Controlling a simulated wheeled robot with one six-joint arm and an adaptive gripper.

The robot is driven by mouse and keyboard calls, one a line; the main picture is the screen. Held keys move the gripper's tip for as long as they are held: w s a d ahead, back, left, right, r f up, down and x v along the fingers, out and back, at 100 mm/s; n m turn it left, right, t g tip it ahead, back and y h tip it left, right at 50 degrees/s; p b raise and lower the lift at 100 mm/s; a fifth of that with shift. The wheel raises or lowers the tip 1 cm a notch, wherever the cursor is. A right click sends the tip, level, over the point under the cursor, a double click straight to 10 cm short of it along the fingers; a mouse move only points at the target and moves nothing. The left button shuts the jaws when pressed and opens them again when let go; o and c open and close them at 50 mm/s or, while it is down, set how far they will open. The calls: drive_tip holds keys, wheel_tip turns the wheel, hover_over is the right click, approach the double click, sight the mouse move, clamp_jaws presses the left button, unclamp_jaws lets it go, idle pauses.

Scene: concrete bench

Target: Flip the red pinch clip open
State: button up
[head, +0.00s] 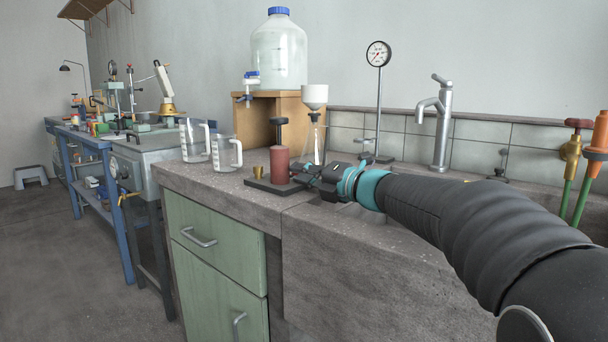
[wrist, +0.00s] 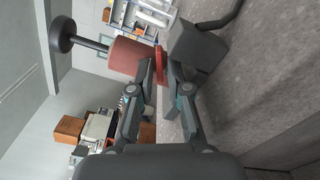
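The red pinch clip (wrist: 159,66) shows in the wrist view as a thin bright red strip between the fingertips of my gripper (wrist: 161,80). The fingers are close together on either side of it. I cannot tell whether both pads touch it. In the head view my gripper (head: 305,172) is at the right side of a dull red cylinder (head: 279,166), and the clip is too small to make out there. The cylinder stands upright on a dark base (head: 262,187) and has a black knob (head: 281,121) on top. It also shows in the wrist view (wrist: 124,55).
A small brass piece (head: 258,171) sits left of the cylinder. Glass beakers (head: 227,153) stand further left. A flask with a white funnel (head: 314,97), a gauge stand (head: 379,54) and a tap (head: 441,110) are behind. The front bench top (head: 235,184) is mostly clear.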

clamp_jaws()
drive_tip(key=shift+r+m+p, duration=0.15)
drive_tip(key=shift+m+p, duration=0.15)
drive_tip(key=shift+p, duration=0.15)
drive_tip(key=shift+s+r+m+p, duration=0.1)
drive_tip(key=shift+r+m+p, duration=0.25)
drive_tip(key=shift+p, duration=0.35)
drive_tip(key=m+p, duration=0.1)
drive_tip(key=p, duration=0.1)
drive_tip(key=m+p, duration=0.2)
drive_tip(key=shift+a+r+m, duration=0.1)
drive_tip(key=shift+r+m, duration=0.15)
drive_tip(key=shift+r, duration=0.1)
drive_tip(key=m+p, duration=0.1)
drive_tip(key=p, duration=0.1)
drive_tip(key=m+p, duration=0.2)
drive_tip(key=shift+r+m, duration=0.3)
drive_tip(key=shift+m+p, duration=0.6)
drive_tip(key=shift+p, duration=0.2)
drive_tip(key=shift+m, duration=0.3)
